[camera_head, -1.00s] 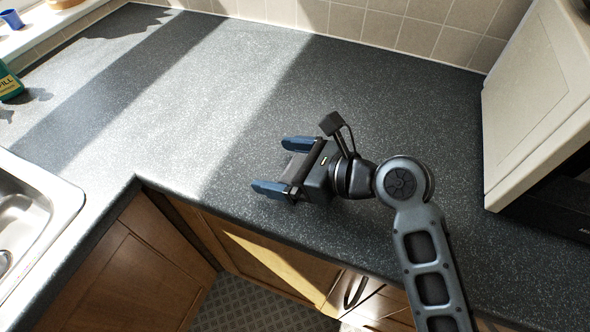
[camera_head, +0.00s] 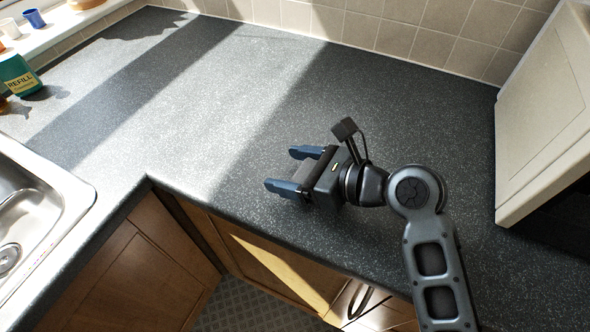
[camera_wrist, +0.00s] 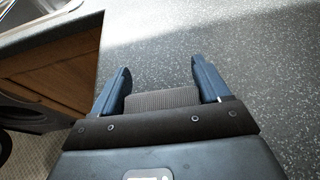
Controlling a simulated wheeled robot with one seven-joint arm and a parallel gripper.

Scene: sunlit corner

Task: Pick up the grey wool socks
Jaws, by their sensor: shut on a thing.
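My gripper (camera_head: 280,169) is over the dark speckled worktop (camera_head: 420,130), near its front edge, with its fingers pointing left in the head view. In the wrist view, my gripper (camera_wrist: 161,64) has its two blue fingers on either side of the grey wool socks (camera_wrist: 162,99), a ribbed grey-brown bundle deep between them. The fingers stand apart by the bundle's width and are shut on it. In the head view the socks are mostly hidden between the fingers and the palm. I cannot tell how far they are above the worktop.
A steel sink (camera_head: 38,205) is at the left. A green refill bottle (camera_head: 18,76) stands at the far left, near small cups on the sill. A cream cabinet (camera_head: 545,110) stands at the right. Tiles (camera_head: 400,35) line the back. The worktop around my gripper is clear.

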